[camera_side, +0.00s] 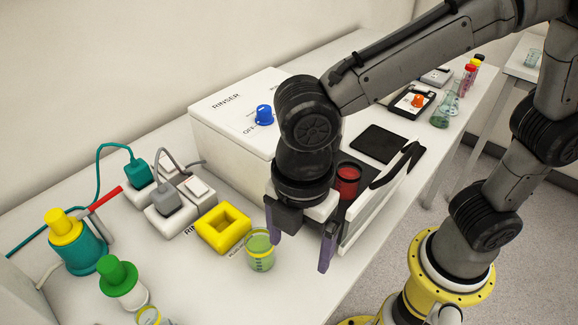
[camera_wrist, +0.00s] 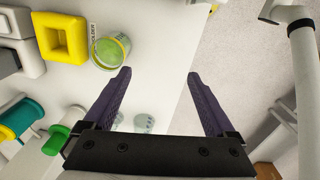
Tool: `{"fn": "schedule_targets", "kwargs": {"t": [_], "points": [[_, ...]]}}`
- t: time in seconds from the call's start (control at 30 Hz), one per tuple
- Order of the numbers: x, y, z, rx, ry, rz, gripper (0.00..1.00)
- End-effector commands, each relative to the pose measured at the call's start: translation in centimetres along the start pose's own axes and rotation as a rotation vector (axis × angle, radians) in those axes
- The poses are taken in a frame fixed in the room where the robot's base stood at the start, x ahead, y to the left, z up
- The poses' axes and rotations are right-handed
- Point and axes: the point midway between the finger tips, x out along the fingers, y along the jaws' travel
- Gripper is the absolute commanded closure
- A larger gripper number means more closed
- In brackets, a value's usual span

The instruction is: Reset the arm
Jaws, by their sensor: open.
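My gripper (camera_side: 300,245) points down over the front part of the white table, with its two purple fingers spread and nothing between them. It also shows in the wrist view (camera_wrist: 158,75), open above the table's edge. A glass beaker with yellow-green content (camera_side: 260,251) stands just left of the fingers in the side view. In the wrist view the beaker (camera_wrist: 110,50) lies beyond the left fingertip, apart from it.
A yellow square holder (camera_side: 223,228) is beside the beaker. The white rinser box (camera_side: 225,122) with a blue knob (camera_side: 264,115) stands behind. A red container (camera_side: 347,180) is right of my wrist. Teal-yellow (camera_side: 77,243) and green-white (camera_side: 121,284) bottles stand at the left.

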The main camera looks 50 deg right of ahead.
Motion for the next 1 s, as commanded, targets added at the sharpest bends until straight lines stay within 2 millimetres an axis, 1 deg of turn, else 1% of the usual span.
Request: {"fn": "schedule_targets", "kwargs": {"t": [0.03, 0.2, 0.4, 0.5, 0.7, 1.0], "points": [[1.3, 0.0, 0.3, 0.006, -0.009, -0.008, 0.1], [4.3, 0.0, 0.4, 0.007, -0.008, -0.008, 0.1], [7.3, 0.0, 0.4, 0.007, -0.007, -0.006, 0.1], [8.3, 0.0, 0.4, 0.007, -0.006, -0.005, 0.1], [9.2, 0.0, 0.4, 0.008, -0.005, -0.004, 0.1], [9.2, 0.0, 0.4, 0.008, -0.004, -0.004, 0.1]]}}
